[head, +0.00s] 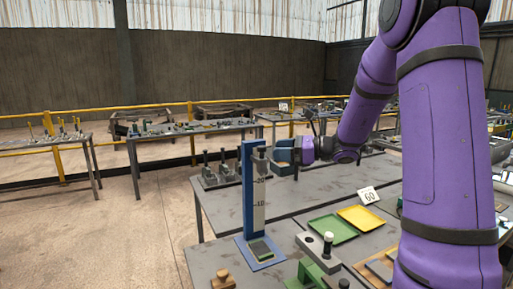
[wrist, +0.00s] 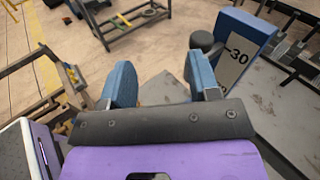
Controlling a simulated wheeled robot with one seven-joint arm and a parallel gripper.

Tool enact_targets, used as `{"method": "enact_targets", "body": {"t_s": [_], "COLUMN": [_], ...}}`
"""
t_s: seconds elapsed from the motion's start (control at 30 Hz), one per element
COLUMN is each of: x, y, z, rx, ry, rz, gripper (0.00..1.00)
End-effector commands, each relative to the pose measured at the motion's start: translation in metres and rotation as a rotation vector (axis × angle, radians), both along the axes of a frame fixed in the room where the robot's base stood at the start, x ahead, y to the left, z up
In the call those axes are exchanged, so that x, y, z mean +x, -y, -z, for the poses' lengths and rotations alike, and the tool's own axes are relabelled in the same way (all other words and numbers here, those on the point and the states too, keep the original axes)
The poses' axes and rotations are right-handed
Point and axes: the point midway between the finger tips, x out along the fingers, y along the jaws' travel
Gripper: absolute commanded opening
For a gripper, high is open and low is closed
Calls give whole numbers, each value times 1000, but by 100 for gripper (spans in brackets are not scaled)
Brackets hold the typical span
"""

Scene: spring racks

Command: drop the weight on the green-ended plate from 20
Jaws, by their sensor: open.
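A blue upright stand (head: 248,195) with a white scale rises from a blue base at the near table's edge; marks 20 and 10 show. A dark cylindrical weight (head: 262,160) is at the upper scale, its lower end a little above 20. A dark plate with green edges (head: 260,248) lies on the stand's base, below the weight. My gripper (head: 284,155) is open, just right of the weight at about its height. In the wrist view, my gripper's blue fingers (wrist: 162,85) are apart with nothing between them; the weight (wrist: 204,42) shows beyond the right finger, beside the 30 mark.
Green (head: 333,229) and yellow (head: 361,218) trays lie right of the stand, near a card reading 60 (head: 368,195). A grey block with a black-and-white post (head: 327,245) stands in front. A rack with dark posts (head: 220,170) is behind-left. Open floor lies left.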

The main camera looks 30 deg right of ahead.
Motion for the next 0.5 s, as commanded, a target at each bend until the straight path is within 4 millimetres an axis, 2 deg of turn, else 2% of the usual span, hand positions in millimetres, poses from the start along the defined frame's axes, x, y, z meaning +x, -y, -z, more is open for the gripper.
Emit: {"method": "enact_targets", "body": {"t_s": [0.03, 0.1, 0.2, 0.33, 0.5], "x": [8, 16, 22, 27, 43], "y": [14, 27, 38, 37, 20], "z": [6, 9, 12, 13, 12], "rx": [49, 100, 141, 156, 154], "ry": [-11, -16, -18, -18, -18], "rz": [41, 81, 114, 124, 119], "gripper": [56, 56, 56, 56, 56]}}
